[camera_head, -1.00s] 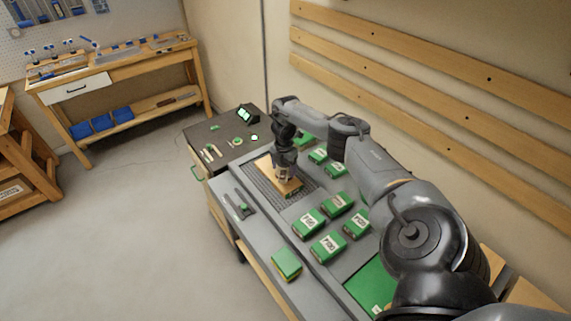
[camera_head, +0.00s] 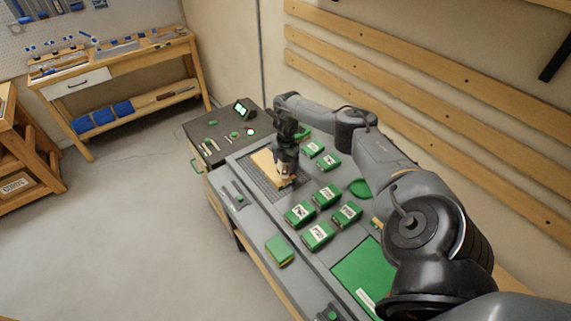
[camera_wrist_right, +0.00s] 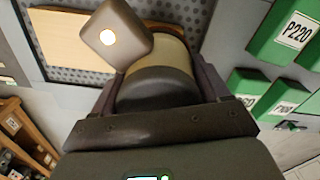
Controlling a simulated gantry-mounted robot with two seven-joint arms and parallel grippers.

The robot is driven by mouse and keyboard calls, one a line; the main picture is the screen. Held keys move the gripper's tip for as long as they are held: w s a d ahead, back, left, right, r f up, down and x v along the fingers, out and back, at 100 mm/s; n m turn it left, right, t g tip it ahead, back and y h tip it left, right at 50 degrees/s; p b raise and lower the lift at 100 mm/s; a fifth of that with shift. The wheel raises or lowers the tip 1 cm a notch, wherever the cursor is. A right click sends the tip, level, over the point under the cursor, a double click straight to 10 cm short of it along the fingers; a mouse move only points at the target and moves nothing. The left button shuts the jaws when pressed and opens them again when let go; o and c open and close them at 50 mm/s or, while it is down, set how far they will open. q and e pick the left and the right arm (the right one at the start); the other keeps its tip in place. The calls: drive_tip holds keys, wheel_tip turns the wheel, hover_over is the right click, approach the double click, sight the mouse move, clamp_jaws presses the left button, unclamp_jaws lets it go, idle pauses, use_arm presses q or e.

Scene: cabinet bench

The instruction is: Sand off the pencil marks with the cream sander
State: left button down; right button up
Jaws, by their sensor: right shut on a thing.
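The wooden board (camera_head: 262,163) lies on the grey perforated mat (camera_head: 253,181) of the bench. Its pale surface also shows in the right wrist view (camera_wrist_right: 62,42). My right gripper (camera_head: 287,171) is at the board's near right end, pointing down. It is shut on the cream sander (camera_wrist_right: 173,53), whose cream band and dark housing show between the fingers in the wrist view. The sander's underside is hidden, so I cannot tell whether it touches the wood. I cannot make out pencil marks on the board. My left gripper is not in view.
Several green labelled boxes (camera_head: 300,213) stand on the bench right of the mat. A green-and-yellow block (camera_head: 279,250) is near the front edge, and a green panel (camera_head: 362,272) lies further right. A dark cabinet (camera_head: 222,133) with small tools adjoins the left end.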

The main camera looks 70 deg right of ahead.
wheel_tip(320, 180, up, 2)
drive_tip(key=shift+s+a+p, duration=0.1)
drive_tip(key=shift+s+p, duration=0.05)
drive_tip(key=shift+p, duration=0.55)
drive_tip(key=shift+r+p, duration=0.8)
drive_tip(key=shift+r, duration=0.25)
